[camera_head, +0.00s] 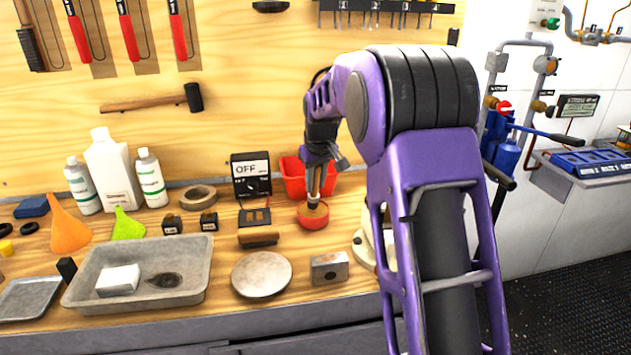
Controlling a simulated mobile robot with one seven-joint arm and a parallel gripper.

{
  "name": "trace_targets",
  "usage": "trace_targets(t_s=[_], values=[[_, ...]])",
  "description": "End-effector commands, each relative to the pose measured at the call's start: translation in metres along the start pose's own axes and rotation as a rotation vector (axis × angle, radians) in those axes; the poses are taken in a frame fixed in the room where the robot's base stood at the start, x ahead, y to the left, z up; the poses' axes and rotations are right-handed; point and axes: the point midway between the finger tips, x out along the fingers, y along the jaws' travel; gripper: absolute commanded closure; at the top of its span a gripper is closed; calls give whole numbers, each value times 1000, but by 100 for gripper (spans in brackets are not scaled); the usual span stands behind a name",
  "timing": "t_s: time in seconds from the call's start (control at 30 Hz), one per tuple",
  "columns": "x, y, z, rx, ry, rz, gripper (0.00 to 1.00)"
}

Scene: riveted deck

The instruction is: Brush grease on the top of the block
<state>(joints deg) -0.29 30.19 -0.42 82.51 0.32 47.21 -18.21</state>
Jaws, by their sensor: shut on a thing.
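My gripper (316,182) points down over a small round red tin (313,222) toward the back of the workbench. It is shut on a thin upright tool, likely the brush, whose lower end is at the tin's mouth. The tool is small and mostly hidden by the fingers, so I cannot tell how deep it sits. Tan stuff, likely grease, shows inside the tin's rim. A grey metal block (330,268) with a dark round hole in its front face stands near the bench's front edge, below and right of the tin. Nothing touches the block.
A round pale disc (261,274) lies left of the block. A grey tray (192,290) holds a white block and a dark patch. A red bin (293,178) and a meter (251,175) stand behind. A cream round object (362,249) is partly hidden by my arm.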

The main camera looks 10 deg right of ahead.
Motion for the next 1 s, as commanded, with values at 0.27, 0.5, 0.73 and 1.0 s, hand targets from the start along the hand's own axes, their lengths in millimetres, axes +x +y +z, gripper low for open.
trace_targets(t_s=[0.27, 0.5, 0.73, 1.0], values=[[4, 0, 1, 0, 0, 0, 100], [6, -1, 2, 0, 0, 0, 100], [6, -1, 2, 0, 0, 0, 100], [7, -1, 2, 0, 0, 0, 100]])
